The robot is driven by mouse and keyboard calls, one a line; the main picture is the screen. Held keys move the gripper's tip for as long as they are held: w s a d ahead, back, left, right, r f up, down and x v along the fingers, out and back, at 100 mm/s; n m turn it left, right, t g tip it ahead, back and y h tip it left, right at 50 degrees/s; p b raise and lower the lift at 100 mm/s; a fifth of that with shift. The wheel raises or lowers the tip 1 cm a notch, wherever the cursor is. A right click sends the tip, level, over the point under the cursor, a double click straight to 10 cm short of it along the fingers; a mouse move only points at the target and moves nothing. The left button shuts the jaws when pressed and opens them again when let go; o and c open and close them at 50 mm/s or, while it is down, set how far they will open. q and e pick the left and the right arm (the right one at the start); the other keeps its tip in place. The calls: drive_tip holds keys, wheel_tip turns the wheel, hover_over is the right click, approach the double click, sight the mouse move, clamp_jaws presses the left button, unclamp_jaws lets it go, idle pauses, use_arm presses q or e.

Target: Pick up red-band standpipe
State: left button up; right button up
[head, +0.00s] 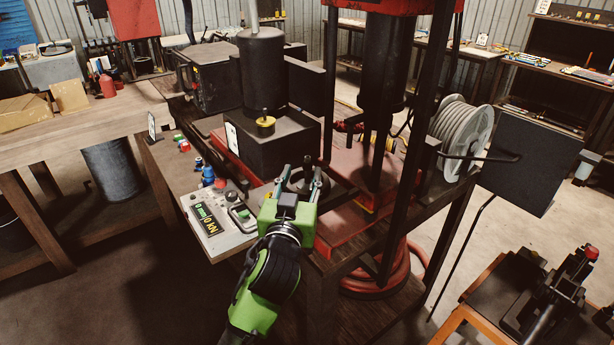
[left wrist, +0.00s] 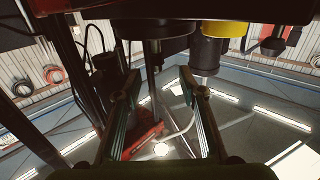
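I cannot single out a red-band standpipe with certainty in either view. A small red-topped piece (head: 184,146) stands on the bench left of the press, too small to tell what it is. My left gripper (head: 299,172) is over the front of the bench, at the foot of the dark press block, its two fingers spread apart. In the left wrist view the fingers (left wrist: 160,88) are also wide apart, with nothing visibly held between them. My right gripper is in neither view.
A control box with a display (head: 212,217) sits left of my left gripper. The dark press block (head: 272,145) stands behind it. Red press frame parts (head: 345,190) and a dark post (head: 425,120) stand to its right. Small blue fittings (head: 208,174) are nearby.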

sight(307, 163)
use_arm(q)
drive_tip(key=shift+w+d+f, duration=0.15)
drive_tip(key=shift+w, duration=0.75)
drive_tip(key=shift+w+d+r+p, duration=0.25)
drive_tip(key=shift+w+r+p, duration=0.1)
drive_tip(key=shift+w+p, duration=0.3)
drive_tip(key=w, duration=0.2)
drive_tip(key=w+p, duration=0.1)
drive_tip(key=shift+d+f, duration=0.15)
drive_tip(key=shift+d, duration=0.1)
drive_tip(key=shift+w, duration=0.2)
drive_tip(key=shift+w+d+f, duration=0.1)
clamp_jaws()
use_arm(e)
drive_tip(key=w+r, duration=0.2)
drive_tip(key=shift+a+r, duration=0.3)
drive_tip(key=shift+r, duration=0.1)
